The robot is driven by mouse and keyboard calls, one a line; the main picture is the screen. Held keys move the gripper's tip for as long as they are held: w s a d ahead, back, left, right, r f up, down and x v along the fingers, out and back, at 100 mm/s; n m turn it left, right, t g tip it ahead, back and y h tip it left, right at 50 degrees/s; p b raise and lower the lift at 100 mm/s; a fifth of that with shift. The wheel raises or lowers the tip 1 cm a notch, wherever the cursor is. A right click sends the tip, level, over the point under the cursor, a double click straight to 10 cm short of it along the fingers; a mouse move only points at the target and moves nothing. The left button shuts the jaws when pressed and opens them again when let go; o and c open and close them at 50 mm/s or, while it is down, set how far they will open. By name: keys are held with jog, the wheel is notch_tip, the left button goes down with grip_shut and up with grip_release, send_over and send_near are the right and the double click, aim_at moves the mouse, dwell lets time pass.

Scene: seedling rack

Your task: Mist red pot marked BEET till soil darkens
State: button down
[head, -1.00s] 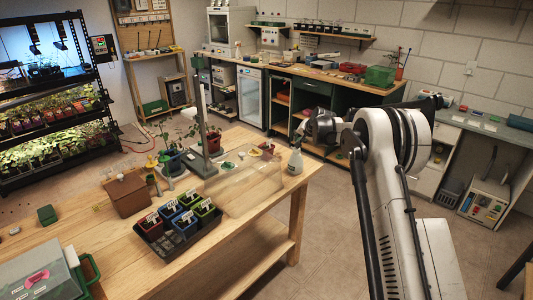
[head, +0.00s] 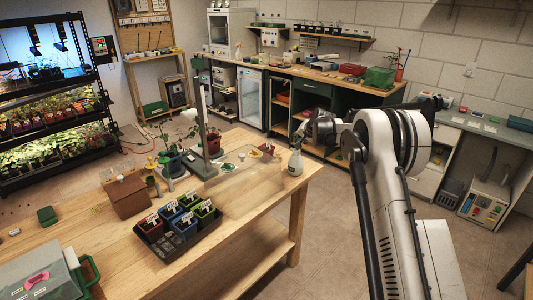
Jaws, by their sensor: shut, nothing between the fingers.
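A black tray (head: 160,252) on the wooden bench holds several small pots with white labels. A red pot (head: 150,229) stands at its left end, beside blue pots and a green pot (head: 206,215). The label lettering is too small to read. A pale spray bottle (head: 295,163) stands upright near the bench's right corner. My gripper (head: 303,134) is shut and empty, just above and right of the bottle. It partly overlaps the bottle's top in this view, and I cannot tell whether they touch.
A transparent panel or cover is on the bench behind the tray. The bench's front strip (head: 115,265) is mostly clear.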

jog(key=shift+f+b, duration=0.45)
jog(key=shift+b, duration=0.05)
jog(key=shift+r, duration=0.15)
dwell(0.3)
jog(key=shift+r, duration=0.4)
jog(key=shift+r+p, duration=0.75)
jog(key=shift+r, duration=2.15)
